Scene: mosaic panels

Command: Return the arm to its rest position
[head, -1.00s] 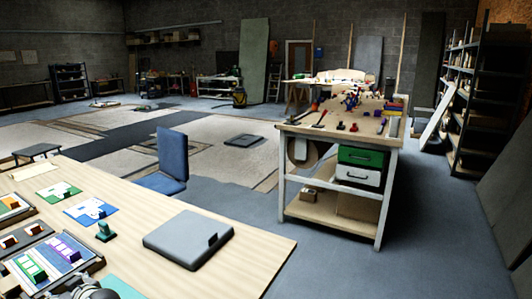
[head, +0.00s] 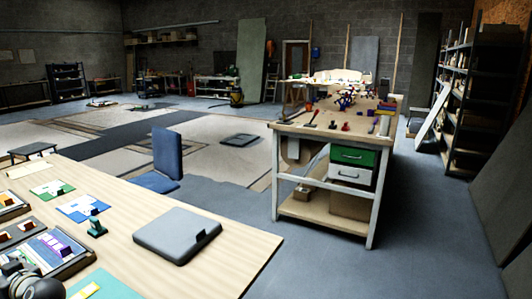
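A dark grey rounded part of my arm (head: 24,282) shows at the bottom left corner of the head view, over the near edge of the wooden table (head: 225,230). It appears to belong to my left arm. Its fingers cannot be made out, so I cannot tell whether that gripper is open or shut, or whether it holds anything. My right arm and gripper are not in view.
On the table are a grey slab with a small dark block (head: 177,235), a green stamp-like piece (head: 97,227), a blue-and-white panel (head: 84,208), a green-and-white panel (head: 52,189) and trays of coloured pieces (head: 48,252). A blue chair (head: 167,155) and workbench (head: 295,131) stand beyond.

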